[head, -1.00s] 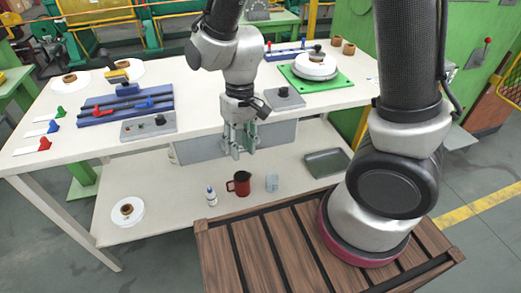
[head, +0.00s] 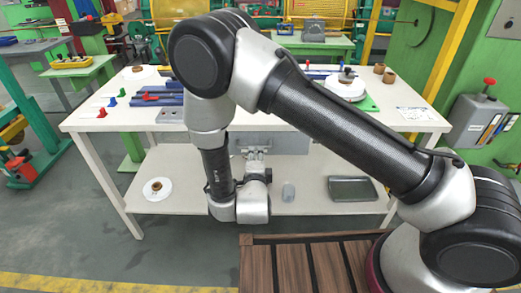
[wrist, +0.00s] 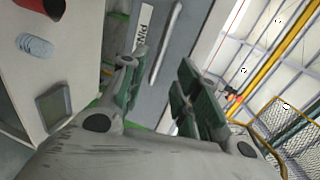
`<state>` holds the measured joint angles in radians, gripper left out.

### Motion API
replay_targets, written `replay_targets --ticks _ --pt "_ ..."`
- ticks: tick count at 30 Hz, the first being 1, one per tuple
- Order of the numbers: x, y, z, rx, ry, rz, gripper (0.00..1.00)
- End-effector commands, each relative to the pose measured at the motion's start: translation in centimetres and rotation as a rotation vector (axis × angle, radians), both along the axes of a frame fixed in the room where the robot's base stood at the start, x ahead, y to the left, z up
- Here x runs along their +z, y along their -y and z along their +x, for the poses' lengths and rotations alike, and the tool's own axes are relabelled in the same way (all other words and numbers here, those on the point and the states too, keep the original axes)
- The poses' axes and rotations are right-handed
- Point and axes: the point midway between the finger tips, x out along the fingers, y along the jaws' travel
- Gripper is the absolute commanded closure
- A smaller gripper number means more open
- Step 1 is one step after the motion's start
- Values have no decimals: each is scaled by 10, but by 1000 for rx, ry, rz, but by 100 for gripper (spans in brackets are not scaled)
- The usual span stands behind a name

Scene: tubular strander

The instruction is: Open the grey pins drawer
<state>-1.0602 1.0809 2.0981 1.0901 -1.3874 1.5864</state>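The grey pins drawer (head: 290,143) hangs under the front edge of the white table, and no gap or inside of it shows. In the wrist view its grey front (wrist: 185,62) carries a white label reading PINS and a pale bar handle (wrist: 165,43). My gripper (head: 257,152) is in front of the drawer, partly hidden by my arm. In the wrist view my gripper (wrist: 160,82) has its two dark green-padded fingers spread apart with nothing between them. The handle shows beyond the fingertips; I see no contact.
The white table (head: 130,122) holds blue fixtures and a round white part on a green plate. A wooden slatted deck (head: 305,265) is in front.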

Motion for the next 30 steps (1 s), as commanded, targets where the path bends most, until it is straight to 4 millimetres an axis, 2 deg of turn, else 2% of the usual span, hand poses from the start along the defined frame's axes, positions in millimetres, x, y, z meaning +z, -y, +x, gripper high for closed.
replay_targets --ticks 15,26,30 --pt "-16 2 69 -4 -5 18 68" --pt "-17 3 75 -1 -6 16 68" --pt "-17 3 75 -1 -6 16 94"
